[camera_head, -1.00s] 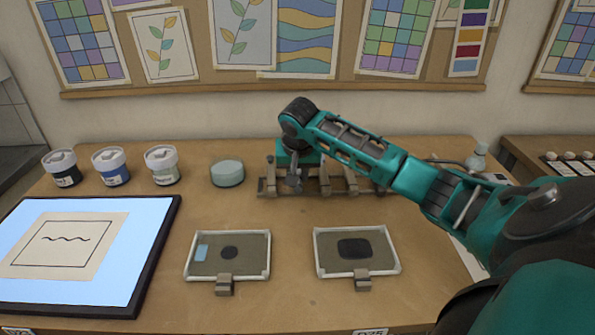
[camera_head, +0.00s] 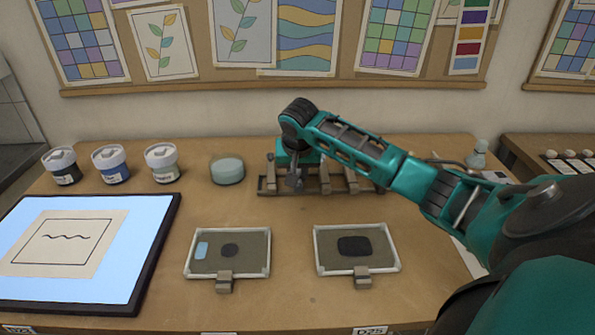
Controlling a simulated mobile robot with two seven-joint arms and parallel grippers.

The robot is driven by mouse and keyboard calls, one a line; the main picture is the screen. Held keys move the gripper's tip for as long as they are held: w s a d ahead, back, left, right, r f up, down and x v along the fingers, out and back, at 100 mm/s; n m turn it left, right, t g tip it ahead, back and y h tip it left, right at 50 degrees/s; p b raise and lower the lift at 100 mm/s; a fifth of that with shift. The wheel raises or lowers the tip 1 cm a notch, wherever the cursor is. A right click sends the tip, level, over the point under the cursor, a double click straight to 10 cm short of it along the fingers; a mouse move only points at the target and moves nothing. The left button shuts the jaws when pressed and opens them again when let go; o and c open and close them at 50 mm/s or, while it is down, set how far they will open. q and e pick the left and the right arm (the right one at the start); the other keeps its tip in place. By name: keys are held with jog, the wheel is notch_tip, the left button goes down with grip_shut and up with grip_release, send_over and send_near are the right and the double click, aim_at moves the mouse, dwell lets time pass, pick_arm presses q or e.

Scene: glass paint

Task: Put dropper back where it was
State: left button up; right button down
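My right arm reaches in from the right, and its gripper (camera_head: 294,181) points down at the left end of a low wooden rack (camera_head: 268,188) at the back of the table. The fingers are small and dark here, and I cannot tell whether they are open or shut. I cannot make out a dropper apart from the gripper and rack; the arm covers part of the rack. My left gripper is not in view.
Several lidded paint jars (camera_head: 112,165) and a round glass dish (camera_head: 227,171) stand left of the rack. A lit panel (camera_head: 150,255) lies front left. Two framed trays, a left one (camera_head: 258,255) and a right one (camera_head: 385,250), lie in front. Wood between rack and trays is clear.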

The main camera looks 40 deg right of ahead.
jog(key=shift+f, duration=0.1)
jog(key=c, duration=0.9)
grip_release()
jog(key=v, duration=1.3)
jog(key=shift+f, duration=0.1)
